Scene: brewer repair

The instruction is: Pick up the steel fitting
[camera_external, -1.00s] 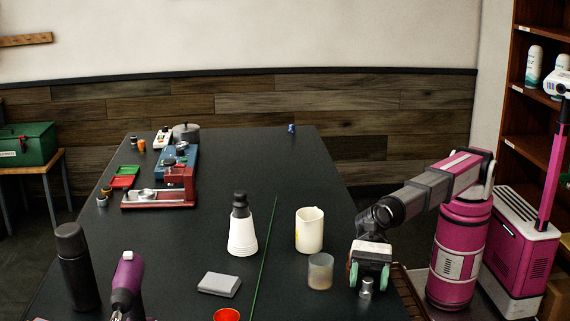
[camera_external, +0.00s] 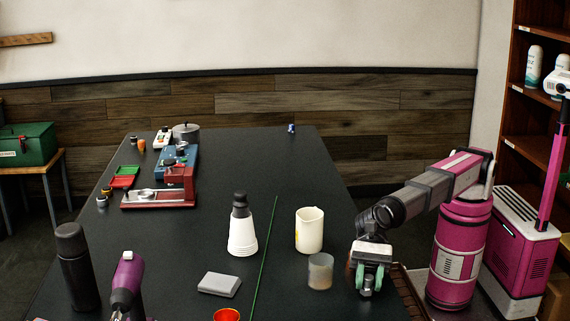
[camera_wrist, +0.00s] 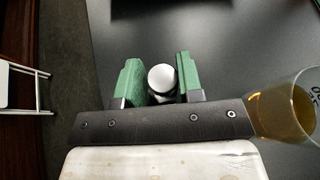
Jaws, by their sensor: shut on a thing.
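The steel fitting (camera_external: 367,286) is a small grey metal piece near the front right edge of the black table. My gripper (camera_external: 367,283) is lowered over it with its green-padded fingers on either side. In the wrist view the fitting (camera_wrist: 161,79) shows a round, pale top between the two green pads of my gripper (camera_wrist: 160,80). The gripper is shut on it. A thin dark gap seems to show beside the left pad, but the fitting's lower part is hidden. I cannot tell whether the fitting touches the table.
A clear cup with amber liquid (camera_external: 320,272) stands just left of my gripper; it also shows in the wrist view (camera_wrist: 290,108). Behind it is a cream jug (camera_external: 309,230). The table edge is close.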

